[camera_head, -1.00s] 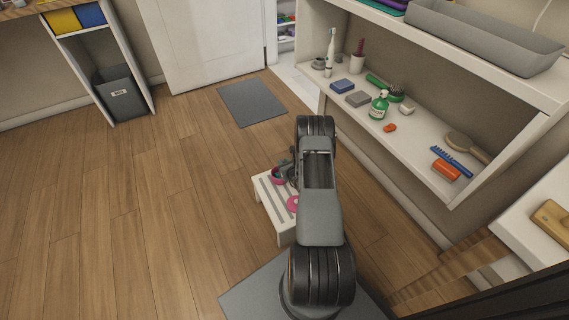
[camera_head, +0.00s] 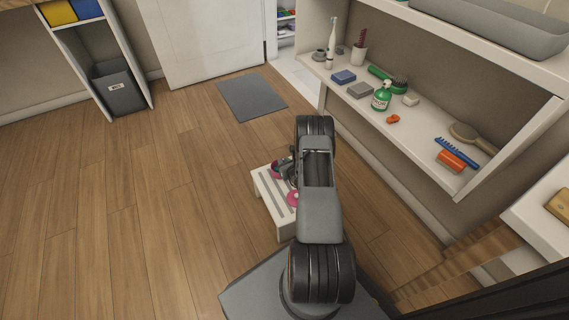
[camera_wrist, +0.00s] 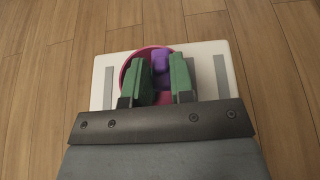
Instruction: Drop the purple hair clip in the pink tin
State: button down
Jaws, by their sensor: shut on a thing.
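The purple hair clip (camera_wrist: 161,60) is between the green fingers of my gripper (camera_wrist: 161,80) in the wrist view. My gripper is shut on it. The pink tin (camera_wrist: 126,70) is round and open, and its rim shows around and behind the fingers. The fingers and clip are over the tin's opening; I cannot tell how far down they reach. In the head view my gripper (camera_head: 287,168) partly covers the tin (camera_head: 275,170), and the clip cannot be made out there.
The tin stands on a low white stool (camera_head: 263,199) with grey strips. A pink round thing (camera_head: 292,198) lies on the stool near my arm. A shelf (camera_head: 430,150) with brushes, a comb and a green bottle (camera_head: 381,97) is at the right. The wooden floor at left is clear.

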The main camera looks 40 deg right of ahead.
jog(key=c, duration=0.9)
grip_release()
jog(key=p+v, duration=0.4)
jog(key=v, duration=0.9)
jog(key=shift+s+p, duration=0.4)
